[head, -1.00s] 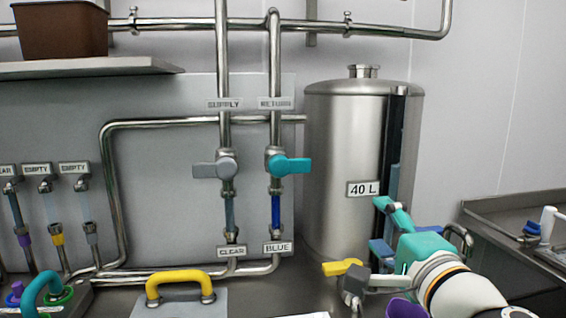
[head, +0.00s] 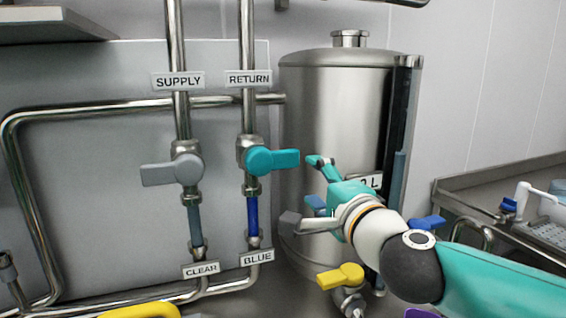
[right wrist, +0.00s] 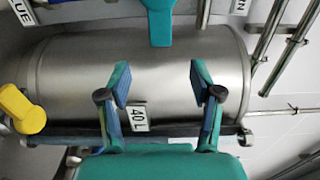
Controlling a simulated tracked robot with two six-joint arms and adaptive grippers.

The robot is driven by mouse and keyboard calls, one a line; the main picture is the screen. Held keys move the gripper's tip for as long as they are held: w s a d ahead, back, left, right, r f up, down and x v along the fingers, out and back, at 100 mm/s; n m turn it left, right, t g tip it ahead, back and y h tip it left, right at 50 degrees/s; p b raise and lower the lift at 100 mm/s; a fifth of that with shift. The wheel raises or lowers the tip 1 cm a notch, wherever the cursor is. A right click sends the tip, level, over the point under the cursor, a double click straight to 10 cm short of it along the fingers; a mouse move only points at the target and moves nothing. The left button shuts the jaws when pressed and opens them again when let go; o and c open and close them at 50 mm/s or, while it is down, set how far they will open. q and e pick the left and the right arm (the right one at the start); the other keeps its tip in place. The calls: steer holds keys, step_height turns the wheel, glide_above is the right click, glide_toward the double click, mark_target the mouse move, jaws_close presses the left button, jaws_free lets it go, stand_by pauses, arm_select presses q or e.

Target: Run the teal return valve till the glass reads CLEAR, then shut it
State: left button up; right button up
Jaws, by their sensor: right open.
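The teal return valve handle (head: 272,160) lies horizontal, pointing right, across its vertical pipe under the RETURN label (head: 249,79). It also shows at the top of the right wrist view (right wrist: 159,20). Below it, the return sight glass (head: 252,216) is deep blue, and the label (head: 257,258) under it reads BLUE. My right gripper (head: 305,190) is open and empty, right of and below the handle, in front of the tank. In the right wrist view its fingers (right wrist: 160,84) are spread, with the handle beyond them and apart. My left gripper is not in view.
A grey supply valve (head: 172,170) sits left of the teal one, its glass above a CLEAR label (head: 201,271). The steel tank (head: 335,110) stands behind my right gripper. A yellow valve handle (head: 340,277) is below, and a blue one (head: 427,222) to the right.

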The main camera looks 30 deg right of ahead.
mark_target(288, 162)
steer(key=b+x, duration=0.1)
steer(key=x, duration=1.2)
steer(key=shift+w, duration=0.35)
steer(key=shift+a, duration=0.1)
jaws_close()
